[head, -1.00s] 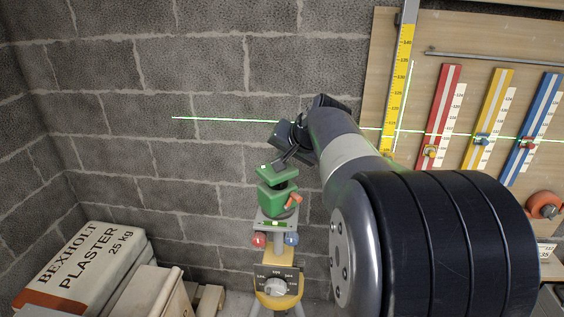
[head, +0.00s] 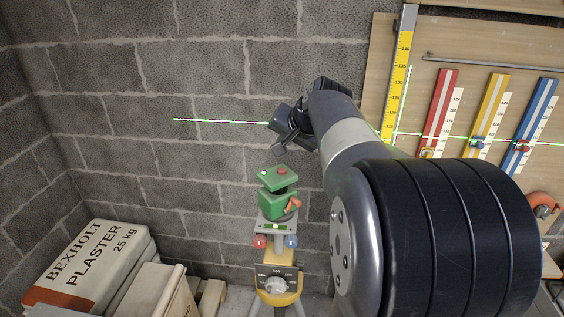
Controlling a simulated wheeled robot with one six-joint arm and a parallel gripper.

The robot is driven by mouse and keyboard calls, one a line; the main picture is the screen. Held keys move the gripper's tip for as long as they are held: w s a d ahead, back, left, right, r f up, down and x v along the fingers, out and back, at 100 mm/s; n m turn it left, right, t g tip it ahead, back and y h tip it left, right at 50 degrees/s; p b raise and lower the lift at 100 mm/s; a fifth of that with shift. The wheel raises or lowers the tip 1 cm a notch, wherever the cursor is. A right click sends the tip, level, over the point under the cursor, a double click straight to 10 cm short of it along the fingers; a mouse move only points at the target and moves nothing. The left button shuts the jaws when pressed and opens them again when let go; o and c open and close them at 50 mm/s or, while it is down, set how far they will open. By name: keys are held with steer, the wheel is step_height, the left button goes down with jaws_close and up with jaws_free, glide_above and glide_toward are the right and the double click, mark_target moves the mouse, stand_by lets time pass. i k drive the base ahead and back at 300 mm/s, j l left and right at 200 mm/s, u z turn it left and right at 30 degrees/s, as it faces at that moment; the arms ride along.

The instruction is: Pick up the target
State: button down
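No object in the head view is clearly marked as the target. Small sliding pieces sit on a red staff (head: 440,112), a yellow staff (head: 489,115) and a blue staff (head: 530,122) on the board at right. A green laser level (head: 278,203) with a red button on top stands on a yellow-headed tripod (head: 278,284). My gripper (head: 277,140) is above the laser level and apart from it, in front of the block wall. It is small and dark, seen partly behind my arm, and its finger opening is unclear. I see nothing held in it.
A green laser line crosses the wall and the staffs. A yellow measuring staff (head: 399,85) stands upright at the wooden board's (head: 470,40) left edge. A plaster bag (head: 90,262) and boxes fill the lower left. An orange round object (head: 541,204) is at the right edge.

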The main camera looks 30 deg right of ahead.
mark_target(428, 153)
steer(key=z, duration=2.4)
